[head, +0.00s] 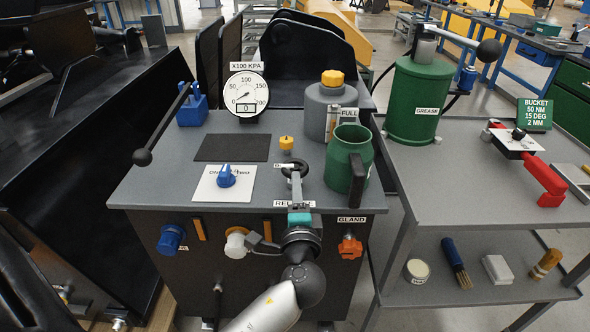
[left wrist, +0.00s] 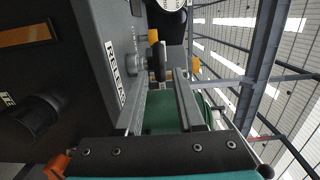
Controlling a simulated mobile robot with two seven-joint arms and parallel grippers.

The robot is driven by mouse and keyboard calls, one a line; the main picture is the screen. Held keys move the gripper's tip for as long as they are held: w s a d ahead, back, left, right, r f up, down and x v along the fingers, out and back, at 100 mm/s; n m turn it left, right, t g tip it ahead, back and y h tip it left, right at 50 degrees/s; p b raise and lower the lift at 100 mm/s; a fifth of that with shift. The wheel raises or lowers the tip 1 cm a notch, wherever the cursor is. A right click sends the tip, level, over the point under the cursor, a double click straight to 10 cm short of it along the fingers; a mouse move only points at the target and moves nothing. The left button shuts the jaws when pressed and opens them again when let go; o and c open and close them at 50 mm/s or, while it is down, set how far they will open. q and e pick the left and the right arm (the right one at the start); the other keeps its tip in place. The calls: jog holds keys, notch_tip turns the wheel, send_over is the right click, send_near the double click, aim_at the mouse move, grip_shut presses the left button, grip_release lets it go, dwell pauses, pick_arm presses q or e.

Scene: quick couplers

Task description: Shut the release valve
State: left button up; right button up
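The release valve's black handwheel (head: 294,167) stands on the front part of the grey bench top, behind a partly covered "RELEASE" label. My left gripper (head: 296,182), with a teal band at its base, reaches up to the wheel from the front. In the left wrist view the handwheel (left wrist: 158,62) shows nearly edge-on, on its grey stem. The fingers of my left gripper (left wrist: 162,80) are apart there, with the wheel in line with the gap at their tips. I see no clear contact with the wheel. My right gripper is not in view.
A green jug (head: 345,160) stands close to the right of the wheel. A yellow-capped fitting (head: 286,144) is just behind it. A black-balled lever (head: 160,125), a gauge (head: 246,94) and a blue selector knob (head: 226,177) are to the left. A grey cart (head: 465,200) stands right.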

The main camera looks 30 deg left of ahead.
aim_at(295, 165)
pick_arm(q)
jog(key=b+x, duration=0.1)
jog(key=x, duration=0.5)
jog(key=shift+w+a, duration=0.35)
jog(key=shift+w, duration=0.2)
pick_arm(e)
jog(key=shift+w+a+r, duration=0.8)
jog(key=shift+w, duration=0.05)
pick_arm(q)
grip_shut()
